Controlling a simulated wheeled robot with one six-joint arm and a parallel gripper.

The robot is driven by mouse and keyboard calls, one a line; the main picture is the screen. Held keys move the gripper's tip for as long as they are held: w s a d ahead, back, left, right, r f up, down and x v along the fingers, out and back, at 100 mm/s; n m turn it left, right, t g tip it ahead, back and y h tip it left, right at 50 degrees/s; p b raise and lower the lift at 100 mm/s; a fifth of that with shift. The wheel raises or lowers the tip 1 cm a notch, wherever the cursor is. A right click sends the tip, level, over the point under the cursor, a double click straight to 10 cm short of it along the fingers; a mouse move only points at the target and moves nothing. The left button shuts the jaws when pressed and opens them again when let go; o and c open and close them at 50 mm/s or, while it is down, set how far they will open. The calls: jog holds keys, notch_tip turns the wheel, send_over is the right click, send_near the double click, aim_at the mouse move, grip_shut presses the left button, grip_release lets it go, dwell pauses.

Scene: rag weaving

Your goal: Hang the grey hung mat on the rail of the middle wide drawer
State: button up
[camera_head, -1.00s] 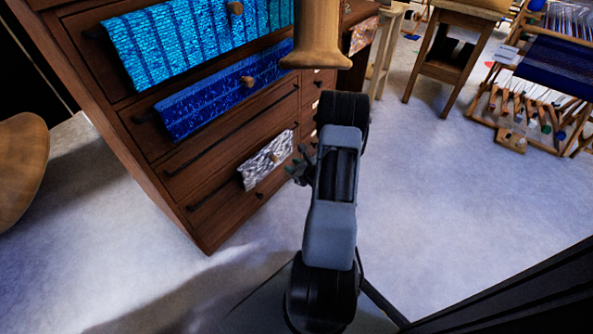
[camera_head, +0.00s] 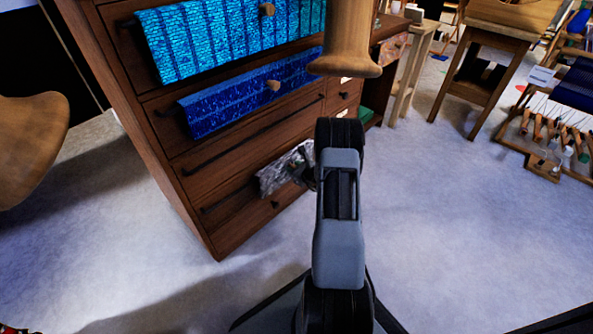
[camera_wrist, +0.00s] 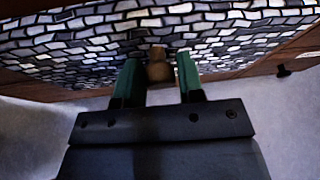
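The grey mat (camera_head: 284,171), patterned in grey and white patches, hangs on the front of a low wide drawer of the brown chest. Its right part is partly hidden behind my gripper (camera_head: 306,170). In the wrist view the mat (camera_wrist: 90,38) spans the top of the picture, beyond the fingers. My gripper (camera_wrist: 158,62) is open there, its two green fingers on either side of a small wooden knob (camera_wrist: 160,69). I cannot tell whether the fingers touch the mat. The wide drawer above the mat has a bare dark rail (camera_head: 255,134).
A turquoise mat (camera_head: 225,40) and a dark blue mat (camera_head: 240,95) hang on the drawers above. A wooden post (camera_head: 347,40) juts down near my arm. A round wooden seat (camera_head: 30,145) is at left. Open floor (camera_head: 440,230) lies right.

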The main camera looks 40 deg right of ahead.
aim_at(290, 160)
grip_shut()
dwell(0.6)
jog(key=shift+r, duration=0.4)
jog(key=shift+r+p, duration=0.75)
jog(key=shift+r, duration=0.4)
jog(key=shift+r+p, duration=0.85)
jog(key=shift+r, duration=0.5)
